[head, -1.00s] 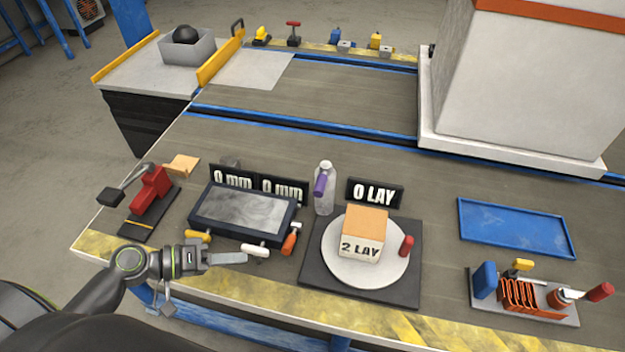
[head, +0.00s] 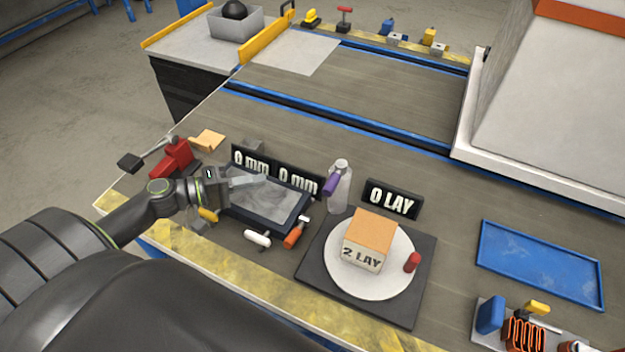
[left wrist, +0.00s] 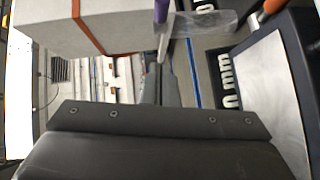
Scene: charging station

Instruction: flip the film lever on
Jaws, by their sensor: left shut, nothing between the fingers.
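No lever is labelled as the film lever, so I cannot tell for certain which one it is. A small red lever (head: 411,262) stands at the right side of the white round plate (head: 340,280), near the "0 LAY" display (head: 391,199). A box marked "2 LAY" (head: 372,228) sits on the plate. My left gripper (head: 262,180) is shut and empty, above the far part of the dark-framed tray (head: 265,231), well left of the red lever. The tray also shows at the right of the left wrist view (left wrist: 268,85). My right gripper is not in view.
A clear bottle (head: 341,195) with a purple part stands between tray and plate. White (head: 257,238) and orange (head: 296,234) handles lie at the tray's front edge. A red clamp-like device (head: 178,156) is at left. A blue tray (head: 540,265) lies right; the bench between is clear.

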